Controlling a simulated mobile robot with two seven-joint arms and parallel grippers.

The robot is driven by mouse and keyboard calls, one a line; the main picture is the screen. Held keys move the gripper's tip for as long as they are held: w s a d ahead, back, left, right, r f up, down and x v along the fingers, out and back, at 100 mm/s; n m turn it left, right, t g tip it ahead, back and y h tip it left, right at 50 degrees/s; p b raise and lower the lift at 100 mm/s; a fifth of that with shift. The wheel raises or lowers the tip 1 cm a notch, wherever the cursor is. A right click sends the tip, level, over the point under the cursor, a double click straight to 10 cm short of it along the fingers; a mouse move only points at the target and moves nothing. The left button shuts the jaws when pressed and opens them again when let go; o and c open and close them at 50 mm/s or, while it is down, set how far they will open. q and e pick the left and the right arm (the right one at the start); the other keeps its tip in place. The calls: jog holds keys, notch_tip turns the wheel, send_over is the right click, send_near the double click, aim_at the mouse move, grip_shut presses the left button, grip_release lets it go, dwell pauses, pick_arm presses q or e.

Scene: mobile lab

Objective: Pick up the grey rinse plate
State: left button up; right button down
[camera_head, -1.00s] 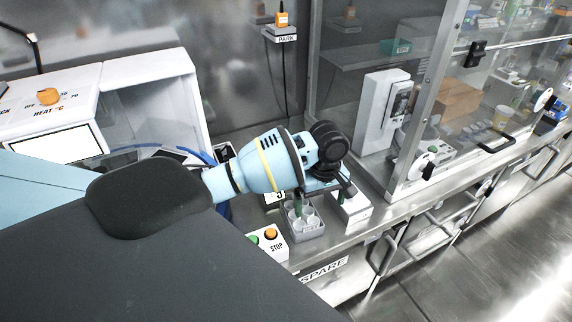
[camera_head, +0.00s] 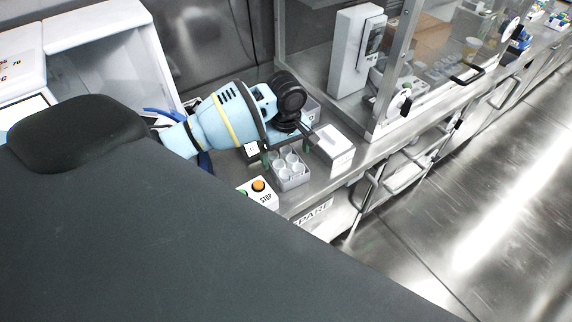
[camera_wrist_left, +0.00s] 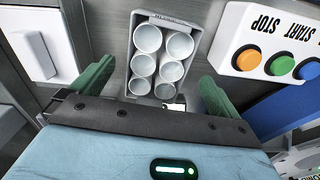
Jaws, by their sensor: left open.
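The grey rinse plate (camera_head: 294,184) is a small grey tray holding several white round cups, standing on the steel bench in the head view. In the left wrist view the plate (camera_wrist_left: 163,19) is at the top middle, with two columns of cups in it. My right gripper is out of view.
A control box with STOP and START buttons (camera_head: 258,193) stands left of the plate. A white box (camera_head: 335,149) stands close on its right. A glass-fronted enclosure (camera_head: 378,112) rises behind to the right. The bench edge is just in front.

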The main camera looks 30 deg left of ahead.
aim_at(287, 162)
pick_arm(q)
jog(key=shift+w+f+b, duration=0.1)
jog(key=shift+f+b, duration=0.25)
jog(key=shift+f, duration=2.2)
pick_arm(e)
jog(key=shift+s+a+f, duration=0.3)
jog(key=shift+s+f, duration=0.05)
pick_arm(q)
jog(key=shift+r, duration=0.1)
jog(key=c, duration=1)
jog(key=shift+c, duration=0.2)
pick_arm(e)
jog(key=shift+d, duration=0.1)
pick_arm(q)
jog(key=shift+r, duration=0.2)
notch_tip(287, 162, up, 8)
jog(key=shift+r+p, duration=0.15)
jog(key=shift+p, duration=0.5)
jog(key=shift+r, duration=0.7)
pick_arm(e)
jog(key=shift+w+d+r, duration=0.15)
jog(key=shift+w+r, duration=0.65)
